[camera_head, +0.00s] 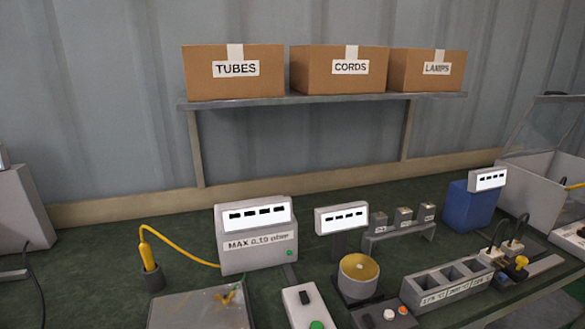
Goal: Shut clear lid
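The clear lid (543,124) is a see-through panel with a dark rim at the far right. It stands raised and tilted above a grey box (537,190), so the box is open. The right part of the lid and box is cut off by the picture edge. A yellow cable (573,186) shows inside the box. My gripper is not in view.
A blue block with a display (470,200) stands left of the box. A power strip with plugs (512,262) and a grey three-slot holder (447,281) lie in front. A meter (257,236) stands mid-bench.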

